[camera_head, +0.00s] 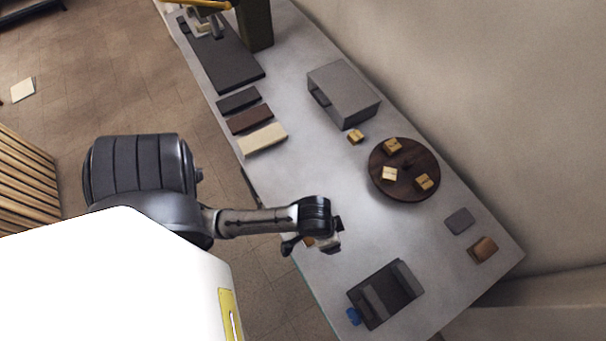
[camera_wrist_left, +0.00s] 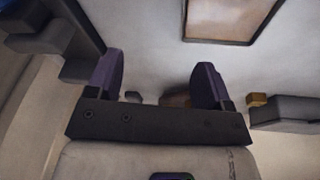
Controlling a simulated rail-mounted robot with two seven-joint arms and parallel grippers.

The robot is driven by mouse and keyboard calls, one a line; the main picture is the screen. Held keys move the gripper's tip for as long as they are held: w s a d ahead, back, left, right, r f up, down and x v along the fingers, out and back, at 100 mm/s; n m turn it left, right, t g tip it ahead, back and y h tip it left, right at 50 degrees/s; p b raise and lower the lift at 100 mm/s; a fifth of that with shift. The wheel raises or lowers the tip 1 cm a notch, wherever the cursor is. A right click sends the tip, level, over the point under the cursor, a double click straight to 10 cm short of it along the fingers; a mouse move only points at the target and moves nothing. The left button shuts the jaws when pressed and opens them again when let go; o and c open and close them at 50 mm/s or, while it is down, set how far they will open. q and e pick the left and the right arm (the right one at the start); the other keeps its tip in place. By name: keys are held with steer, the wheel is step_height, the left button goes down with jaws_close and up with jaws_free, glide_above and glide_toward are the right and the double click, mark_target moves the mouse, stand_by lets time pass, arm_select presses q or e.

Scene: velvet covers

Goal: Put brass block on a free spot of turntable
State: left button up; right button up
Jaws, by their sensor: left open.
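The dark brown round turntable (camera_head: 408,164) stands on the table in the head view. Another brass block (camera_head: 355,137) lies on the table beside the grey box. A small orange-brown bit (camera_head: 308,241) shows beside my left gripper (camera_head: 337,238), mostly hidden by it. My left gripper is open. In the left wrist view its two fingers (camera_wrist_left: 157,85) stand apart, with a blurred brown shape behind the gap. My right gripper is not seen.
The grey box (camera_head: 343,92) stands just behind the turntable. A dark device with a blue part (camera_head: 384,294) is at the near end. A grey pad (camera_head: 459,221) and a brown block (camera_head: 482,249) lie near the right edge. The table between gripper and turntable is clear.

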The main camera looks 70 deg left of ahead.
arm_select(q)
steer(key=s+a+r+m+y, duration=0.1)
steer(key=s+r, duration=0.2)
steer(key=s, duration=0.3)
steer(key=shift+s+a+m+t, duration=0.3)
steer(key=shift+s+a+m, duration=0.05)
steer(key=shift+m, duration=0.05)
